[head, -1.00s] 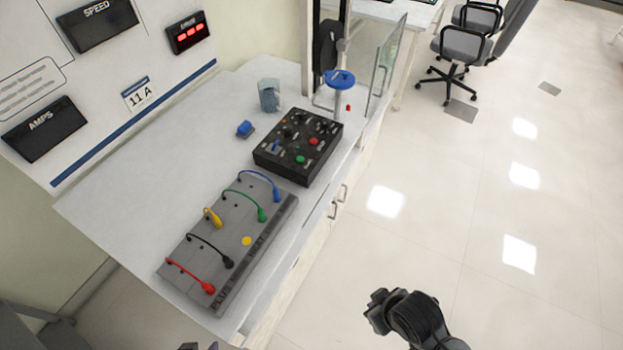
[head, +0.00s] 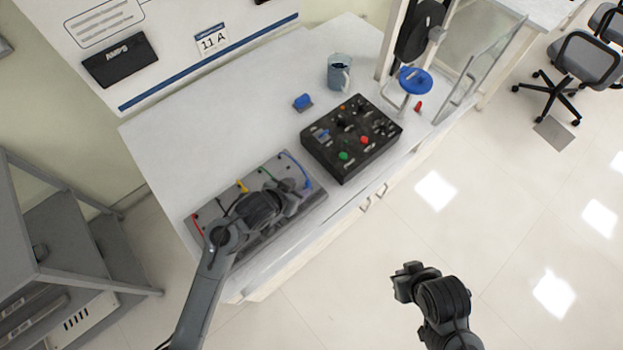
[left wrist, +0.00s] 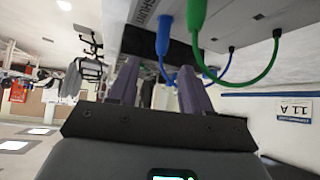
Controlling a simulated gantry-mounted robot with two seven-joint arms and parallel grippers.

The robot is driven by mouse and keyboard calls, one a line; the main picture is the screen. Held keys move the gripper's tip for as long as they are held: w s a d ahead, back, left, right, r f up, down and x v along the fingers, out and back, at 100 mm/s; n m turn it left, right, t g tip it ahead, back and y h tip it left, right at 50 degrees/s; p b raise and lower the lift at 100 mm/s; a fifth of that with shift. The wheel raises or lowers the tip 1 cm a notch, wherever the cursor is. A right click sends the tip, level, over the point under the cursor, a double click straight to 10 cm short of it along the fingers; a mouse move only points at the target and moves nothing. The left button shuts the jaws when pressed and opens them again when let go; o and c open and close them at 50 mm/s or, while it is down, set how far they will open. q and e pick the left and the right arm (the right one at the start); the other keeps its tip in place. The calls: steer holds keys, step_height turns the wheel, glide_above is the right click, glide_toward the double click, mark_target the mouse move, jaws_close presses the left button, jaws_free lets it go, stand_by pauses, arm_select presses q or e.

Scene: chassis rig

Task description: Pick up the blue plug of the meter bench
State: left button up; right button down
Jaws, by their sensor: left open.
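The blue plug (head: 307,184) stands at the right end of the grey lead board (head: 318,195) in the head view, with its blue cable arching up behind it. In the left wrist view the blue plug (left wrist: 165,32) shows just beyond the fingers, with the green plug (left wrist: 196,14) beside it. My left gripper (head: 292,192) is over the board, close to the blue plug; its open fingers (left wrist: 158,85) show nothing between them. Whether a finger touches the plug cannot be told. My right gripper (head: 402,280) hangs over the floor, its jaw state unclear.
My left arm hides part of the board and its black lead. Red (head: 196,222) and yellow (head: 241,185) leads show partly. The table's left part (head: 190,150) is clear.

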mark_target(306, 183)
arm_select(q)
steer(key=shift+x, duration=1.05)
steer(key=shift+w+d+f+b, duration=0.2)
steer(key=shift+w+f+b, duration=0.15)
steer(key=shift+f, duration=0.2)
steer(key=shift+b+x, duration=0.75)
steer(key=shift+x, duration=1.6)
steer(key=shift+r, duration=0.1)
jaws_close()
